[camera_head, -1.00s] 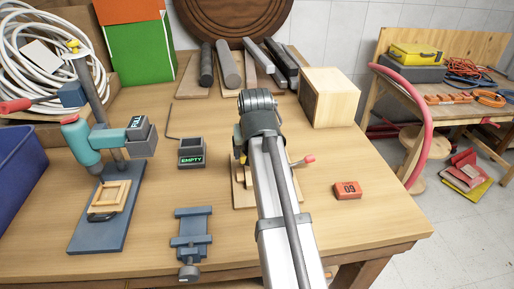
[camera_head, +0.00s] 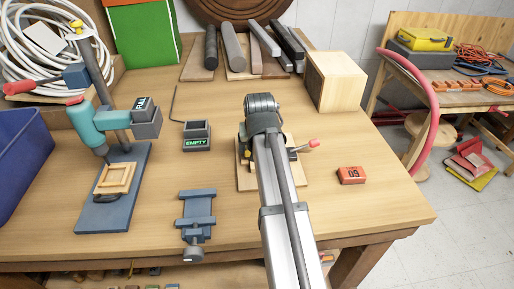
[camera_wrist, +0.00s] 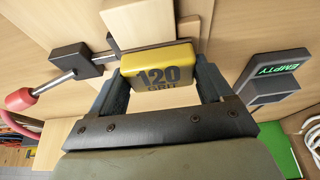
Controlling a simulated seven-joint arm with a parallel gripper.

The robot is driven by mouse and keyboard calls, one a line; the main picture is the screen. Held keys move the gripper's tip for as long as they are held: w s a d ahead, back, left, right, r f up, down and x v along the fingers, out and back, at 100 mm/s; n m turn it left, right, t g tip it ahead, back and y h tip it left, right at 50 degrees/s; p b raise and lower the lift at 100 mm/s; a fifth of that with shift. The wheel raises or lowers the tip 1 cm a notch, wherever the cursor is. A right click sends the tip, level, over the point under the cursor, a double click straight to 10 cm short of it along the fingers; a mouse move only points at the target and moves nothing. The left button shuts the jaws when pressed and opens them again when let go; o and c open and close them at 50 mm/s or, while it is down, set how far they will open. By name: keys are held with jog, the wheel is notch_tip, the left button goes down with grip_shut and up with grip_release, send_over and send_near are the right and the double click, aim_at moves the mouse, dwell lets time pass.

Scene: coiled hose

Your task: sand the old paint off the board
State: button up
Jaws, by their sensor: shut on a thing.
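A yellow sanding block marked 120 GRIT (camera_wrist: 160,67) sits between the two fingers of my gripper (camera_wrist: 160,82), which is shut on it in the wrist view. Just beyond it lies a pale wooden board (camera_wrist: 138,22), beside a metal bar with a dark block and a red-handled clamp (camera_wrist: 50,84). I cannot tell whether the block touches the board. In the head view my arm hides the gripper, the block and most of the fixture; only a wooden base edge (camera_head: 246,183) and the red clamp handle (camera_head: 312,143) show. Old paint is not discernible.
A dark holder labelled EMPTY (camera_head: 196,138) stands left of my arm, with a blue vise (camera_head: 196,215) in front. A drill-press-like stand (camera_head: 115,185) is further left. An orange block marked 09 (camera_head: 351,175) and a wooden box (camera_head: 336,80) are right.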

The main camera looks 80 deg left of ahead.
jog(key=shift+a, duration=0.6)
jog(key=shift+d, duration=2.2)
jog(key=shift+a+r, duration=0.25)
jog(key=shift+r, duration=1)
notch_tip(320, 180, up, 6)
jog(key=shift+f, duration=0.2)
